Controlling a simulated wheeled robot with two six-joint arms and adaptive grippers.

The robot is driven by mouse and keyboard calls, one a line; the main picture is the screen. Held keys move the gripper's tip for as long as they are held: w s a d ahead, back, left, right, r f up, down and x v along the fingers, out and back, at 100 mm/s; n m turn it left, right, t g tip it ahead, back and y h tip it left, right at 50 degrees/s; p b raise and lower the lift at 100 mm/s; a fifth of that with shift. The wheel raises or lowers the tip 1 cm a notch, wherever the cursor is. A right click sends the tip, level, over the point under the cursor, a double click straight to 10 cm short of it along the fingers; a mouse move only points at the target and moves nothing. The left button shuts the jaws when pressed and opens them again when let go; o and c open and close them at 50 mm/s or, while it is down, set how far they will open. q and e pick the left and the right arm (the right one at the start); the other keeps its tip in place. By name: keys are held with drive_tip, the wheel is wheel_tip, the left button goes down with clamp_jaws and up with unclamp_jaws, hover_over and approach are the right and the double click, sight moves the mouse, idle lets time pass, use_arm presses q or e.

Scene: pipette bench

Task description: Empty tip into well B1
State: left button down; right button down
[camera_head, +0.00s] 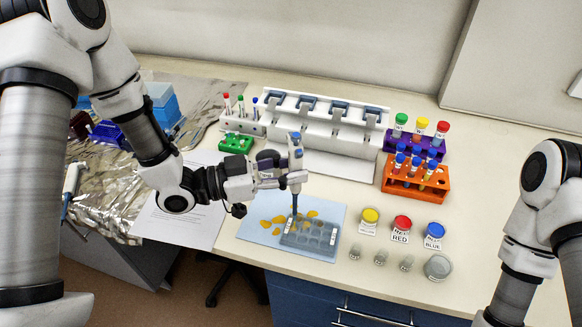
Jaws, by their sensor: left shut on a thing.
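My left gripper (270,172) is shut on a grey and white pipette (295,157) with a blue top. The pipette is upright, and its lower end is over the left part of the grey well plate (327,238). I cannot tell whether the tip touches the plate or is inside a well. The plate lies on a light blue mat (253,229) with orange-yellow stains. The well labels are too small to read, so I cannot pick out B1. My right arm shows at the right edge, but its gripper is not in view.
Yellow (370,216), red (402,223) and blue (434,230) capped jars stand right of the plate, with several small clear containers in front. An orange tube rack (400,188) and a white pipette stand (325,135) are behind. A paper sheet (180,222) lies left.

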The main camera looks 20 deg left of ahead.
sight(289, 146)
idle(0.3)
use_arm(q)
drive_tip(key=shift+r+p, duration=2.25)
drive_tip(key=shift+r, duration=0.7)
